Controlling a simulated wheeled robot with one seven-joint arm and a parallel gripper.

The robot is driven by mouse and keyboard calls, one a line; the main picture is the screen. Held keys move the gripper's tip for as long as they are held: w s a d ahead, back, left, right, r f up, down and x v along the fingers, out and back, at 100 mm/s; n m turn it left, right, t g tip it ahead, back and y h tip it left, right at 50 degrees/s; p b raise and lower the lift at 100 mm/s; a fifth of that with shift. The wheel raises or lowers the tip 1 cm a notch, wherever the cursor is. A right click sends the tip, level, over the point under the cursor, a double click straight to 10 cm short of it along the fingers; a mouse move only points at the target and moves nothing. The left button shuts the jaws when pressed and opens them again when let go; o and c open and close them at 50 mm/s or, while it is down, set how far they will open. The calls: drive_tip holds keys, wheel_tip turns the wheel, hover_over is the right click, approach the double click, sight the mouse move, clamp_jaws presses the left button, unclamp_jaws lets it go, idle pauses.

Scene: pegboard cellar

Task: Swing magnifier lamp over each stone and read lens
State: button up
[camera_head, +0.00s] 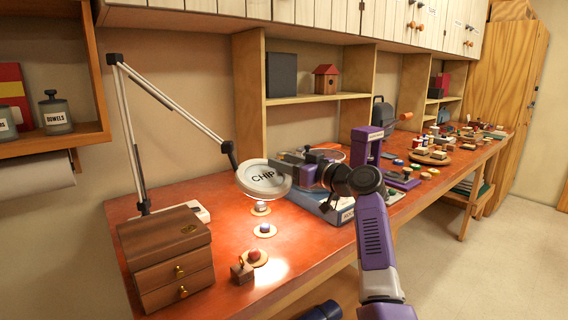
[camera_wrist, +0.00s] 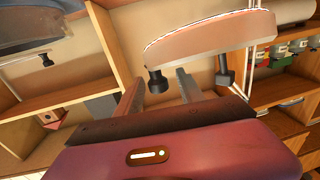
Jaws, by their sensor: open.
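The magnifier lamp's round white head (camera_head: 263,180) hangs over the workbench on a jointed arm (camera_head: 172,100). The word "CHIP" reads on its lens. Three small stones sit on round discs in a row: a pale one (camera_head: 260,205) nearest below the head, a bluish one (camera_head: 264,228), and a reddish one (camera_head: 253,255) closest to me. My gripper (camera_head: 296,177) is beside the lamp head's right edge. In the wrist view my gripper (camera_wrist: 160,78) is open, with a black knob of the lamp head (camera_wrist: 210,35) showing between its fingers. I cannot tell if they touch.
A wooden drawer box (camera_head: 166,255) stands left of the stones, and a small wooden block (camera_head: 242,272) is by the reddish stone. A purple stand (camera_head: 375,150) and cluttered items fill the bench (camera_head: 320,235) to the right. Shelves (camera_head: 318,97) line the wall behind.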

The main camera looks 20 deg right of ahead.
drive_tip(key=v, duration=0.8)
drive_tip(key=shift+w, duration=0.1)
idle(0.3)
